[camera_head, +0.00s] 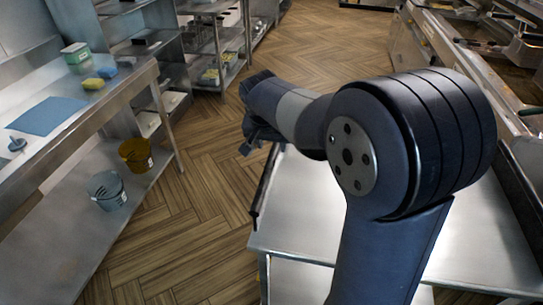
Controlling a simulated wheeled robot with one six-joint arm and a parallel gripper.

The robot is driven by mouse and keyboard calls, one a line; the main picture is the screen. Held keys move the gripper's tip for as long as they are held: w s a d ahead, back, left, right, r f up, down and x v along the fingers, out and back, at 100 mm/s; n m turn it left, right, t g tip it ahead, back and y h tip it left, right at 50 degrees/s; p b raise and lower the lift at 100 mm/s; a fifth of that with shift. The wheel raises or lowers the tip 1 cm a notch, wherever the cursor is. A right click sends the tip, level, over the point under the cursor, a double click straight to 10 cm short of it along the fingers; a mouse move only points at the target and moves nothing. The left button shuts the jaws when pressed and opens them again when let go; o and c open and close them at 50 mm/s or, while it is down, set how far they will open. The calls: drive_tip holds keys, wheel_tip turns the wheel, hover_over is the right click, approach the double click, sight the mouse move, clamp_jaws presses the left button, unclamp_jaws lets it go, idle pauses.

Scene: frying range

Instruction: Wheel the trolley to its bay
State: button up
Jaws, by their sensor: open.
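The trolley (460,245) is a bare steel-topped unit at the lower right, beneath my arm. A dark handle bar (264,185) runs along its left edge. My gripper (246,146) is open, left of the trolley and near the far end of the bar. My forearm hides part of it, and I cannot tell whether the fingers touch or surround the bar. My arm also covers the middle of the trolley top. No marked bay can be made out.
A steel bench (90,115) on the left holds a blue cloth (47,116), sponges and a tub. Fryers (440,45) line the right. The wooden floor (330,45) is clear ahead.

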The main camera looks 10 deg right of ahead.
sight(275, 158)
drive_tip(key=x, duration=0.9)
drive_tip(key=shift+f+p, duration=0.1)
drive_tip(key=shift+p, duration=0.2)
clamp_jaws()
